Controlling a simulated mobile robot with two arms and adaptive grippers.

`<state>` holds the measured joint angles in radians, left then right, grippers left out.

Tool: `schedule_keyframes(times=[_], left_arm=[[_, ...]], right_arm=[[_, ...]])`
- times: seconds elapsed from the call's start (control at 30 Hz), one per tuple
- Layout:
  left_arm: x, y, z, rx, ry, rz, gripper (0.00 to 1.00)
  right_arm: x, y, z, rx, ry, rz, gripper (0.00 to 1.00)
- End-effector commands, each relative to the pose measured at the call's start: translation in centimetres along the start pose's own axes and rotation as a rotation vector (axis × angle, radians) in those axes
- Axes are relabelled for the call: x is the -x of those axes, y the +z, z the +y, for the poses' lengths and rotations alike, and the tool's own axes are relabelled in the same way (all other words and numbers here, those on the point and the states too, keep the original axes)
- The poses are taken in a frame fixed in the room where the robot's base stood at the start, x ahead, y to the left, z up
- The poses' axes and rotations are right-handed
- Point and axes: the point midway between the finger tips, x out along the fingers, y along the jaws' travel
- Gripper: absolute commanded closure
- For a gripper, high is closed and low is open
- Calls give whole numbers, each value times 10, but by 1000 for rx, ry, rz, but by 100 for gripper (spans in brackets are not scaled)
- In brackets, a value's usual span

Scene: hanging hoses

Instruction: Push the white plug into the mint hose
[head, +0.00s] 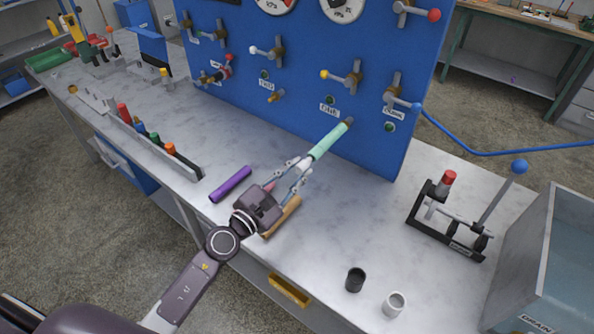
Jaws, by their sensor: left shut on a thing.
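The mint hose (328,140) sticks out from a fitting low on the blue panel, slanting down toward the lower left. My left gripper (300,167) is at the free end of the hose, shut on a small white piece, which looks like the white plug (304,163). The plug is in line with the hose end and close against it. The fingers partly hide it, so I cannot tell whether any of it is inside the hose. My right gripper is not in view.
A purple tube (231,184) lies left of my gripper, and a tan piece (283,217) lies partly behind it. A black cup (355,280) and a white cup (395,304) stand at the front. A lever stand (447,222) and a grey bin (550,262) are at right.

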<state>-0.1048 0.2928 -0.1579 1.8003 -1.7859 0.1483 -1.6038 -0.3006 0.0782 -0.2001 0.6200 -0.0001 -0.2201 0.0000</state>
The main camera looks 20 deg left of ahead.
Motion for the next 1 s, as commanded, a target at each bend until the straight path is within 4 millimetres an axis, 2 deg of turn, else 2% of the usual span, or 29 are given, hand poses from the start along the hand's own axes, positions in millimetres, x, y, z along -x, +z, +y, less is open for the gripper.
schedule_keyframes(times=[0.53,1.0], left_arm=[[-1,0,0,0,0,-1,99],[-9,0,0,0,1,0,99]], right_arm=[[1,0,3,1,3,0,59],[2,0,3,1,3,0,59]])
